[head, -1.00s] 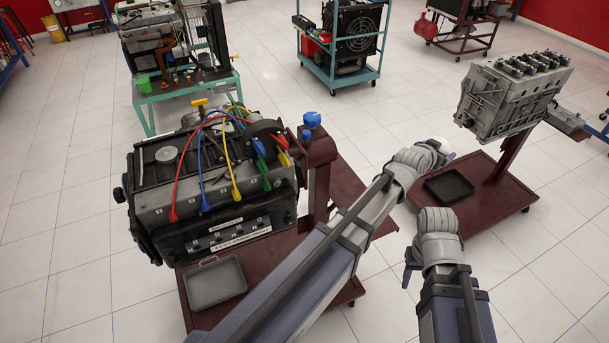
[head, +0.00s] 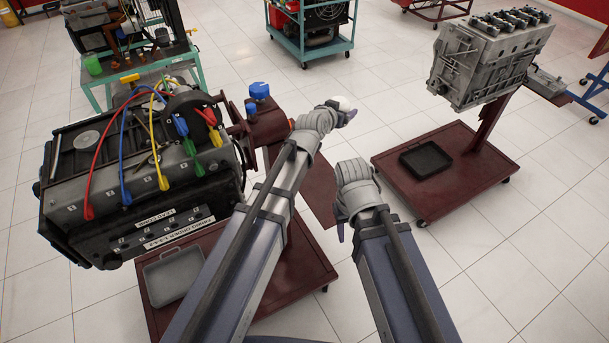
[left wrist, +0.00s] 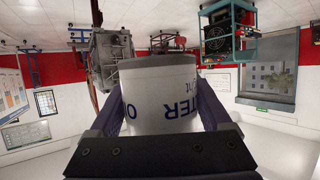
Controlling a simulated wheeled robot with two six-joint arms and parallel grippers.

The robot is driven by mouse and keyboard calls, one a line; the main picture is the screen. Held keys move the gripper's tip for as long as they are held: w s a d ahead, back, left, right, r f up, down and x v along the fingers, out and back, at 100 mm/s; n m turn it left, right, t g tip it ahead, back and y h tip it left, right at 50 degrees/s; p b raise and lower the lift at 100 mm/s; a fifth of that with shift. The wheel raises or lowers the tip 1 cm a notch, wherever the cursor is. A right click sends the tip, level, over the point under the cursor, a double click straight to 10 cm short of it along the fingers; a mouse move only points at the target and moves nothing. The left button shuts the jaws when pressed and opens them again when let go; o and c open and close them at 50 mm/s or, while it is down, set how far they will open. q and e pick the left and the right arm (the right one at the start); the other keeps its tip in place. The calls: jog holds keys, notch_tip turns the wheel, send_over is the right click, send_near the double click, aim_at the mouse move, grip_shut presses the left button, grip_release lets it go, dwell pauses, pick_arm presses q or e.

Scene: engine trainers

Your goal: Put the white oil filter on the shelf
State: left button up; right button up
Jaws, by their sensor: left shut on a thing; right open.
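The white oil filter (left wrist: 165,85) fills the middle of the left wrist view, with blue letters upside down on its side. My left gripper (left wrist: 165,110) is shut on it, with a finger on each side. In the head view only a small white part of the filter (head: 343,103) shows beyond my left gripper (head: 350,114), held above the floor. My right gripper (head: 341,231) is lower and nearer; its fingers point down and little of them shows, with nothing seen in them. I cannot make out a shelf in either view.
A black engine with coloured cables (head: 130,165) stands at the left on a dark red stand (head: 290,290) with a grey tray (head: 172,276). A grey engine block (head: 490,60) stands at the right on a red wheeled base (head: 455,190). White floor lies open between and in front.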

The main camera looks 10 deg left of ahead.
pick_arm(q)
jog(key=m+h+b, duration=0.1)
jog(key=b, duration=1.8)
send_over(332, 190)
notch_tip(332, 190, down, 22)
jog(key=shift+r, duration=0.2)
jog(key=shift+w, duration=0.1)
notch_tip(332, 190, down, 10)
jog(key=b, duration=1)
jog(key=shift+f+b, duration=0.2)
jog(key=shift+b, duration=0.15)
jog(key=o, duration=1.4)
jog(key=shift+r, duration=0.1)
jog(key=shift+o, duration=0.2)
jog(key=shift+r, duration=0.1)
